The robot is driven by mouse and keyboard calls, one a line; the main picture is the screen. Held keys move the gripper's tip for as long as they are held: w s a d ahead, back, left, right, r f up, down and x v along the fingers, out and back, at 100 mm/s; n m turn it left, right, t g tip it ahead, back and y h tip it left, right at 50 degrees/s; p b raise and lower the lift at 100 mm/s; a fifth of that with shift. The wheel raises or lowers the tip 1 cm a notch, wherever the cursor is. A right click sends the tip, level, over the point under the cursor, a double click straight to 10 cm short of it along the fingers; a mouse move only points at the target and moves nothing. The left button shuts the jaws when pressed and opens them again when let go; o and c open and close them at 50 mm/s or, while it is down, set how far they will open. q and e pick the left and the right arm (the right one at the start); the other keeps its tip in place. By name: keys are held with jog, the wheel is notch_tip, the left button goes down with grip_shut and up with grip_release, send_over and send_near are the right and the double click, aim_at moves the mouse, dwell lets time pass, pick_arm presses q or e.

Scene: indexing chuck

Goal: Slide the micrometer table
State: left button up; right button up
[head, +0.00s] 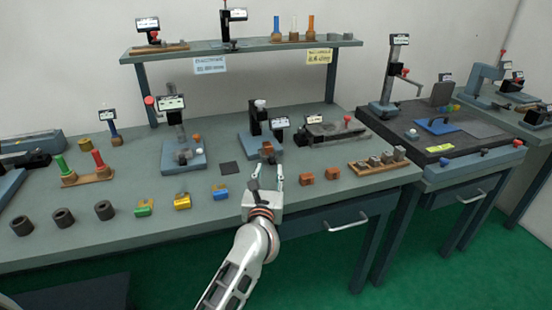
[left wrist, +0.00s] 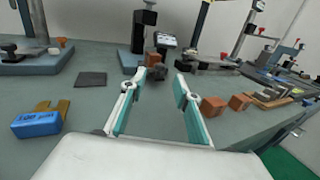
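The likely micrometer table is a low dark grey slide (head: 333,132) with a red-tipped knob at its right end, on the bench right of centre. In the left wrist view, this slide (left wrist: 212,63) is partly seen beyond the right finger. My left gripper (head: 266,178) is open, reaching over the bench to the left of and nearer than the slide, and does not touch it. In the left wrist view, its teal-padded fingers (left wrist: 160,82) are apart, with a dark piece (left wrist: 160,72) beyond them. I cannot tell whether anything touches the fingertips. My right gripper is not in view.
A blue-based stand (head: 257,140) with a brown block is just beyond the fingers. Brown blocks (head: 305,178) lie right of the gripper; a blue-and-brown block (head: 220,192) lies left. A wooden rack (head: 378,165) sits near the right edge. A dark square pad (head: 229,168) lies flat.

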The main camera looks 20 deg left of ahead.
aim_at(272, 157)
pick_arm(q)
jog(key=shift+w, duration=0.35)
jog(key=w, duration=0.2)
jog(key=w+a, duration=0.1)
jog(key=w, duration=0.4)
jog(key=shift+a+b, duration=0.3)
jog(key=shift+b, duration=0.1)
